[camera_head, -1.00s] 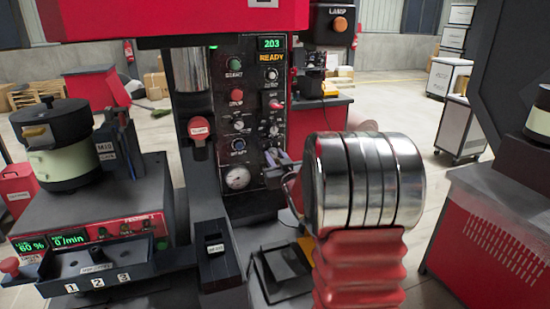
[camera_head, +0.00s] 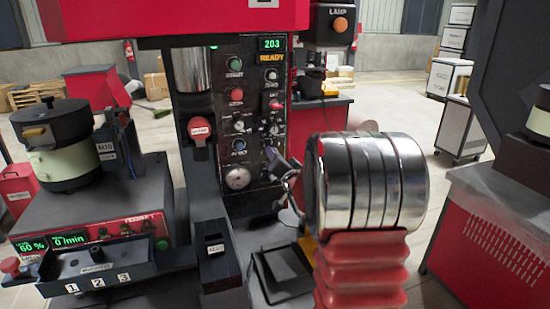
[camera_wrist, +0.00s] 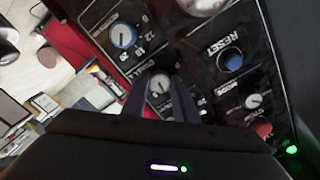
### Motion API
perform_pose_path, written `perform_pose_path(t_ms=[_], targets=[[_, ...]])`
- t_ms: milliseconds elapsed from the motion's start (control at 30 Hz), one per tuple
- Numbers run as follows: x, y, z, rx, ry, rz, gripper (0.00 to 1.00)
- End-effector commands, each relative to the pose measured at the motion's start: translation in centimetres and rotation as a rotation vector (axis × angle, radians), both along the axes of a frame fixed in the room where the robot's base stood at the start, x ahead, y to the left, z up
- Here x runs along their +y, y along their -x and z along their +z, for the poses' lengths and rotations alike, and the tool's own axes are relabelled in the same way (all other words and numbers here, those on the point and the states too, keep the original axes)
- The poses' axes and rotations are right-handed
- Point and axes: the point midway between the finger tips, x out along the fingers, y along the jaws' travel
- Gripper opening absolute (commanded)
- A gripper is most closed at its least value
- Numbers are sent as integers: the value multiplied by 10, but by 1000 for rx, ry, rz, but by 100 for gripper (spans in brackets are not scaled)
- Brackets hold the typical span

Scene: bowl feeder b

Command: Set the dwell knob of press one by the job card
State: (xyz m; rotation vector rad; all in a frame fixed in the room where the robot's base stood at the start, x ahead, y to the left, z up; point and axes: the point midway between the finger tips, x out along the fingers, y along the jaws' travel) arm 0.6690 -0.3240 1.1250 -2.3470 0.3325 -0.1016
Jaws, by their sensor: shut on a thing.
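The control panel of the press (camera_head: 250,100) shows "203" and "READY" on its display. In the wrist view, the two dark fingers of my gripper (camera_wrist: 162,92) are shut on a small pale knob (camera_wrist: 160,82) on that panel. The label beside it seems to read DWELL. The fingers cover part of its scale, so its setting is unclear. In the head view, my gripper (camera_head: 272,160) is at the panel's lower right, and the held knob is hidden. I make out no readable job card.
A blue-ringed dial (camera_wrist: 122,36), a blue RESET button (camera_wrist: 230,58) and a MODE knob (camera_wrist: 254,100) sit near the held knob. A pressure gauge (camera_head: 237,178) is low on the panel. A bowl feeder (camera_head: 60,145) stands at the left. A dark tray lies below my arm.

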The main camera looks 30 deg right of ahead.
Motion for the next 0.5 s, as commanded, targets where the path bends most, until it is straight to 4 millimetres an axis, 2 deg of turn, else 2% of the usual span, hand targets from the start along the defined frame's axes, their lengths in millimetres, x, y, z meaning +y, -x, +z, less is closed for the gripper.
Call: perform_pose_path(t_ms=[500], targets=[[-3, 1, -1, -116, -453, -6, 4]])
